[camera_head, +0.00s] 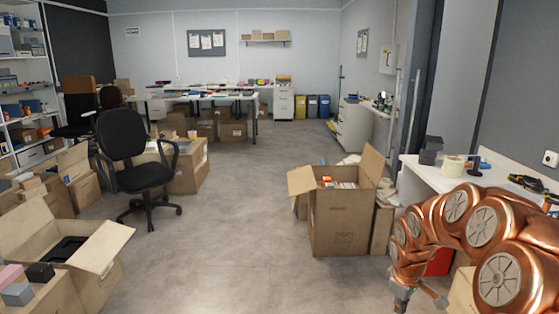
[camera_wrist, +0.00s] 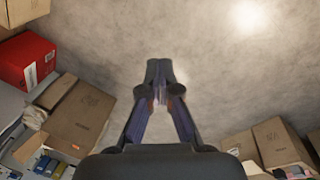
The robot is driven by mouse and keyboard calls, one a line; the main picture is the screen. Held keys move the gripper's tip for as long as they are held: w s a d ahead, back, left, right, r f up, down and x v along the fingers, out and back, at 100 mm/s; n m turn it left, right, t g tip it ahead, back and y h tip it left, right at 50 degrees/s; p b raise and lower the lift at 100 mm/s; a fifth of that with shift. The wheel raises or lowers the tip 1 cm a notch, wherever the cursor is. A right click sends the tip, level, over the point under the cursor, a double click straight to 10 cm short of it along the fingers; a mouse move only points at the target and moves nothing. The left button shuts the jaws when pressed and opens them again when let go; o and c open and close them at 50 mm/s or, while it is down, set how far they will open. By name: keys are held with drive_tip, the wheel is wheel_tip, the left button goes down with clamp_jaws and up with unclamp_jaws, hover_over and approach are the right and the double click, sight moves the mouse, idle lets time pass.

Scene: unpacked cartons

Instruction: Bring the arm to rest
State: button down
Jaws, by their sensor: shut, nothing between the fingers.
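My gripper (camera_wrist: 158,72) points down over bare concrete floor in the wrist view. Its two fingers meet at the tips, and nothing is between them. In the head view my copper-coloured arm enters from the right edge and bends down. My gripper (camera_head: 402,303) shows there at the bottom, right of centre, partly cut off by the frame edge.
An open carton (camera_head: 342,222) with items inside stands left of my arm. A white worktop (camera_head: 430,178) runs along the right wall. A red box (camera_wrist: 26,54) and closed cartons (camera_wrist: 80,117) lie left in the wrist view. An office chair (camera_head: 125,140) stands left; the middle floor is clear.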

drive_tip(key=s+a+r+m+g+p, duration=0.15)
drive_tip(key=s+a+r+p, duration=0.5)
drive_tip(key=s+r, duration=0.65)
drive_tip(key=s+a+r+m+p, duration=0.1)
drive_tip(key=s+a+r+m, duration=0.1)
drive_tip(key=s, duration=0.5)
drive_tip(key=s+a+r+m+g+y+p, duration=0.1)
drive_tip(key=s+r, duration=0.3)
drive_tip(key=s, duration=0.4)
drive_tip(key=s+a+r+m+p, duration=0.3)
drive_tip(key=s+a, duration=0.1)
drive_tip(key=s, duration=0.3)
drive_tip(key=shift+s+r, duration=0.25)
drive_tip(key=shift+s, duration=0.05)
drive_tip(key=shift+a+g, duration=0.1)
drive_tip(key=shift+g, duration=0.15)
